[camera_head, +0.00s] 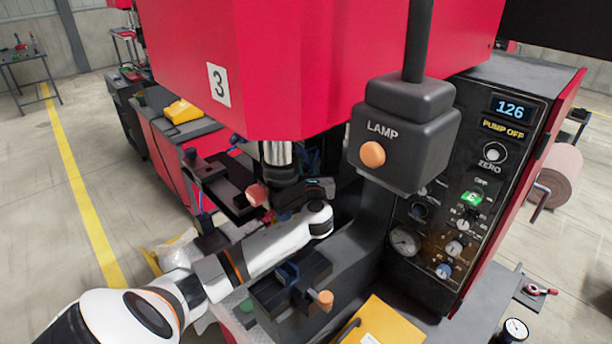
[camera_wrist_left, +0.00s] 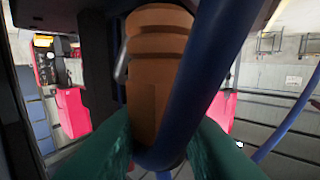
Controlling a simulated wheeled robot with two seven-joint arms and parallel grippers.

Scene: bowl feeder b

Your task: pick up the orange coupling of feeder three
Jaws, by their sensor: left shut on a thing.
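The orange coupling (camera_wrist_left: 156,65), a ribbed orange-brown cylinder, fills the middle of the left wrist view. My left gripper (camera_wrist_left: 157,140) is shut on it, with one green finger on each side of its lower part. A blue hose (camera_wrist_left: 205,65) loops in front of the coupling and hides part of its right side and lower end. In the head view my left gripper (camera_head: 300,190) is under the red machine head marked 3 (camera_head: 195,60); I cannot make out the coupling between its fingers there. My right gripper is in neither view.
A grey lamp box (camera_head: 420,150) hangs close on the right. Behind it stands a control panel (camera_head: 455,245) reading 126 and PUMP OFF. A dark vise-like block (camera_head: 290,290) and a yellow object (camera_head: 380,325) are in front. Open floor (camera_head: 50,230) lies left.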

